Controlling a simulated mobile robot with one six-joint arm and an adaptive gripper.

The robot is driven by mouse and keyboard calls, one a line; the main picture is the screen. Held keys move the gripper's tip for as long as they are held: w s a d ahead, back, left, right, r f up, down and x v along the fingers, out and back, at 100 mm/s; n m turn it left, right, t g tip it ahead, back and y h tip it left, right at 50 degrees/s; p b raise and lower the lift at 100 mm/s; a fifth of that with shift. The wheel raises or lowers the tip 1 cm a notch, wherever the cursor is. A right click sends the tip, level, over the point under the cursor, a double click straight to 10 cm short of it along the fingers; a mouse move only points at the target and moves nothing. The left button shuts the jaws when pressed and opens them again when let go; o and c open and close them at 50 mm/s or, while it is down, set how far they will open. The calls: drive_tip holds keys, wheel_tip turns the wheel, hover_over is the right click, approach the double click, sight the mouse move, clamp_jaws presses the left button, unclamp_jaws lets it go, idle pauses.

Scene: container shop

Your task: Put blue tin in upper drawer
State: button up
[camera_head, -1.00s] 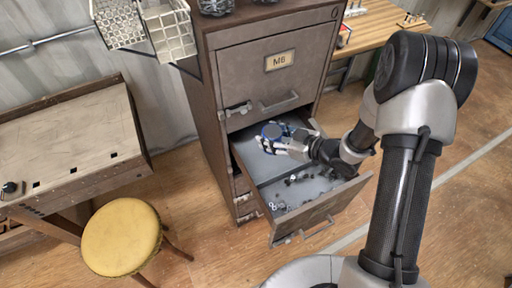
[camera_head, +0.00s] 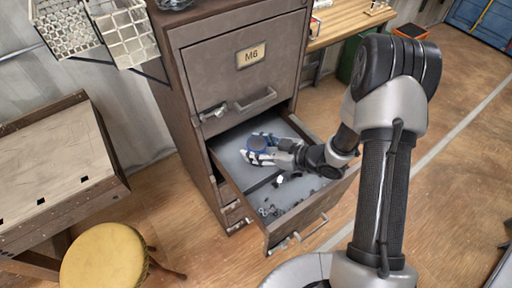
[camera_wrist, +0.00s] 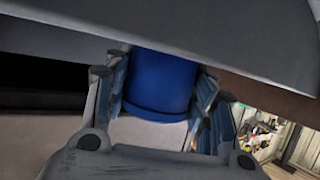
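The blue tin (camera_head: 257,144) is between the fingers of my gripper (camera_head: 260,149), over the rear part of an open drawer (camera_head: 298,226). In the wrist view the tin (camera_wrist: 163,82) sits upright with a finger against each side. Part of its top is hidden behind a grey edge. I cannot tell whether the tin touches the drawer floor. The open drawer is directly below a shut front labelled M6 (camera_head: 222,68). A divider (camera_head: 264,181) splits it; the rear compartment's floor looks bare apart from the tin and gripper.
Small dark and light hardware (camera_head: 270,209) lies in the drawer's front compartment. A yellow stool (camera_head: 104,258) and a wooden bench (camera_head: 50,165) stand to the left. Wire baskets (camera_head: 120,30) hang beside the cabinet. Open floor lies to the right.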

drive_tip(key=o, duration=0.4)
drive_tip(key=shift+r, duration=0.1)
